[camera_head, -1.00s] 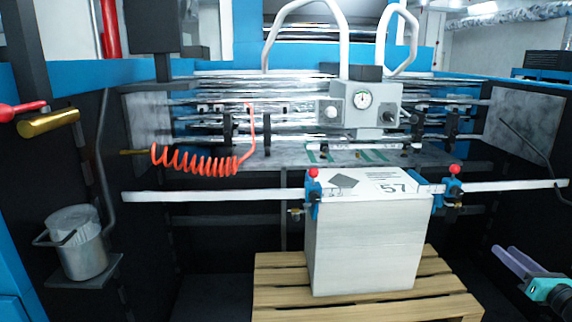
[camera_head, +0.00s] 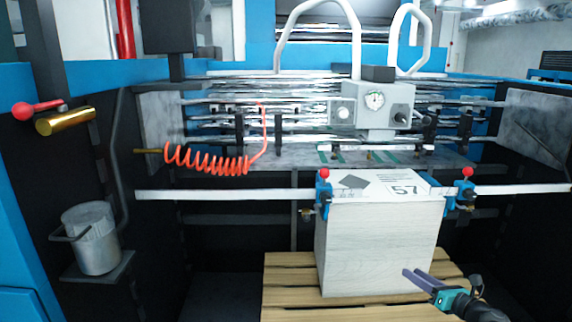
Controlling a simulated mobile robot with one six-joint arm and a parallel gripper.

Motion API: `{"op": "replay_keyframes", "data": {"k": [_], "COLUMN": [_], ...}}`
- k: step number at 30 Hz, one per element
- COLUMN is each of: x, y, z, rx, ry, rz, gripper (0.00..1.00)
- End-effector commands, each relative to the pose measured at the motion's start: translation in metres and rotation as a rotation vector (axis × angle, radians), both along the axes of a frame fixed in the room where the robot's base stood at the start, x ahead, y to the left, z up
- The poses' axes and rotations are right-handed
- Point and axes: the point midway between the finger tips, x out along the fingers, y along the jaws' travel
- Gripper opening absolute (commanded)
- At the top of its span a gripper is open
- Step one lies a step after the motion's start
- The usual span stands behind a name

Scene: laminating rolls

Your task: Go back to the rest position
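My gripper (camera_head: 418,280) is at the lower right, with two purple fingers and a teal body. Its fingers are slightly apart with nothing seen between them. In the picture the fingertips overlap the lower right front of the white stack (camera_head: 375,240), which is marked 57 on top. I cannot tell whether they touch it. The stack stands upright on a wooden pallet (camera_head: 290,285).
A white rail (camera_head: 230,194) with blue clamps (camera_head: 323,195) and red knobs crosses at the stack's top. Behind are shiny rollers, a gauge box (camera_head: 378,104) and a coiled orange hose (camera_head: 208,160). A metal can (camera_head: 95,238) stands on a left shelf.

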Motion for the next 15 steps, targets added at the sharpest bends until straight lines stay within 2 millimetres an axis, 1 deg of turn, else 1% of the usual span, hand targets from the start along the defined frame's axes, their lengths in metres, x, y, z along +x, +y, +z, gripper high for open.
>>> {"op": "replay_keyframes", "data": {"k": [1, 4, 8, 9, 11, 12, 14, 15], "x": [0.006, 0.013, 0.017, 0.016, 0.015, 0.013, 0.009, 0.006], "y": [0.021, 0.058, 0.108, 0.123, 0.146, 0.161, 0.184, 0.199], "z": [-0.015, -0.044, -0.083, -0.095, -0.113, -0.126, -0.144, -0.156], "rx": [0.004, -0.002, -0.029, -0.042, -0.061, -0.079, -0.105, -0.126], "ry": [0.023, 0.069, 0.127, 0.145, 0.171, 0.188, 0.213, 0.227], "rz": [0.032, 0.092, 0.177, 0.204, 0.247, 0.277, 0.324, 0.357], "gripper": [0.37, 0.37, 0.37, 0.37, 0.37, 0.37, 0.37, 0.37]}}
